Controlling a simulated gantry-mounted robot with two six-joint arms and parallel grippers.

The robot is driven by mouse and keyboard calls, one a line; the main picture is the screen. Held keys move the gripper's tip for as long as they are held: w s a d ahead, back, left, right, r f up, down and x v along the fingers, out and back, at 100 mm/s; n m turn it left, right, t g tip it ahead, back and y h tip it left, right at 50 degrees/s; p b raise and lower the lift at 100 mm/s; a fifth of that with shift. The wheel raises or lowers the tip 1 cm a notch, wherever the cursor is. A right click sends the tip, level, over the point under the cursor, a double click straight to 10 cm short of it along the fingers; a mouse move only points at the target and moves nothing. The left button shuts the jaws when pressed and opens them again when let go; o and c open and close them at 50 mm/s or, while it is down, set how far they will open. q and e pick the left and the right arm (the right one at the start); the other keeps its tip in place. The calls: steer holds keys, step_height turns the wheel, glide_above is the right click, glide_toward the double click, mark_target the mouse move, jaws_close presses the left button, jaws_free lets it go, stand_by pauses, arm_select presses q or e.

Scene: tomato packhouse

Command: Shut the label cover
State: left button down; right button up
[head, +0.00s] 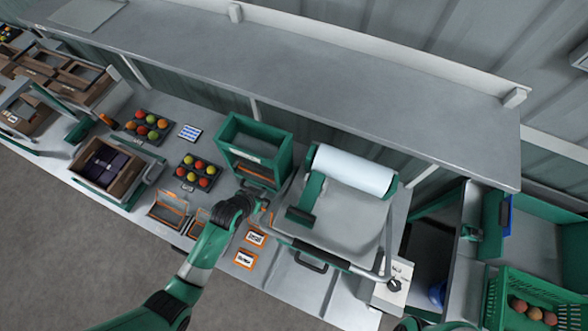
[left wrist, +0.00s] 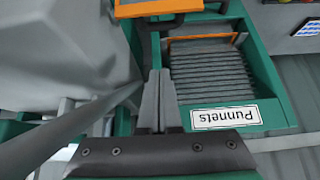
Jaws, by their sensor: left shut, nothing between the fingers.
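Several small orange-edged pieces lie along the bench front in the head view. Two look like clear panels, a left one (head: 170,209) and a right one (head: 198,223). Two orange-framed cards, an upper one (head: 255,238) and a lower one (head: 245,259), lie flat to their right. I cannot tell which piece is the label cover. My left gripper (head: 264,204) is above the bench, just in front of the green punnet box (head: 256,138). In the left wrist view its fingers (left wrist: 160,76) are shut and empty, beside this box, labelled "Punnets" (left wrist: 226,115). My right gripper is out of view.
A wrapping machine with a white film roll (head: 353,171) stands close to the right of my left gripper. Dark trays of coloured tomatoes (head: 196,171) and a brown crate (head: 112,172) are to the left. A grey shelf (head: 290,70) runs above the bench back.

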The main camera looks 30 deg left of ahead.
mark_target(262, 213)
arm_select(q)
steer(key=f+b, duration=0.2)
steer(key=w+f+b, duration=0.1)
steer(key=f+b, duration=0.1)
steer(key=f, duration=0.1)
steer(key=f+b, duration=0.3)
steer(key=shift+w+a, duration=0.2)
steer(key=shift+a, duration=0.05)
steer(key=shift+f, duration=0.1)
stand_by(0.3)
